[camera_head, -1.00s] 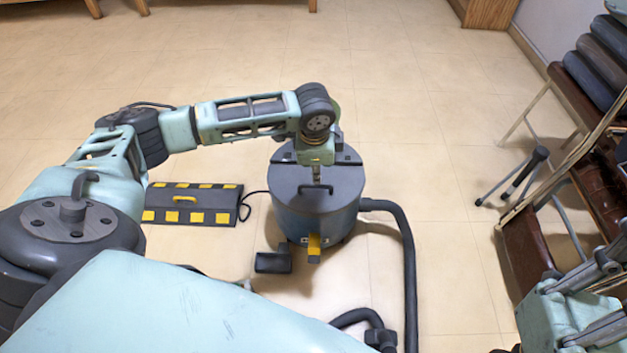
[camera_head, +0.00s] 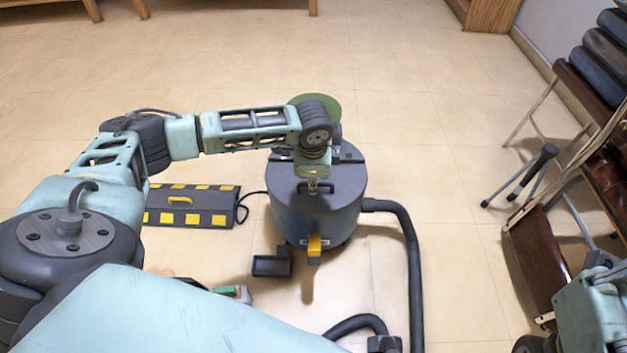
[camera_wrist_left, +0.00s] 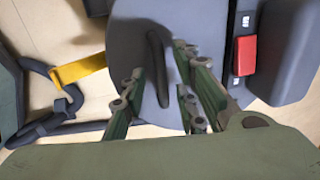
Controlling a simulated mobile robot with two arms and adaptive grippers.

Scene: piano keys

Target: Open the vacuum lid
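The vacuum (camera_head: 312,222) is a grey-blue drum on the floor with a flat grey lid (camera_head: 345,185); the lid looks closed. A dark bar handle on top of the lid is largely covered by my left gripper (camera_head: 314,186) in the head view. In the left wrist view the handle (camera_wrist_left: 157,65) shows between the spread fingers of my left gripper (camera_wrist_left: 160,88), which is open. I cannot tell whether the fingers touch it. A yellow latch (camera_head: 314,245) is on the drum's front. My right gripper (camera_head: 605,270) is only partly in view at the right edge; its fingers are unclear.
A red switch (camera_wrist_left: 245,55) is on a dark housing beside the lid. A hose (camera_head: 412,260) runs down the vacuum's right side. A black and yellow ramp (camera_head: 190,206) lies to the left. Chairs (camera_head: 540,245) stand at the right. The floor behind is clear.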

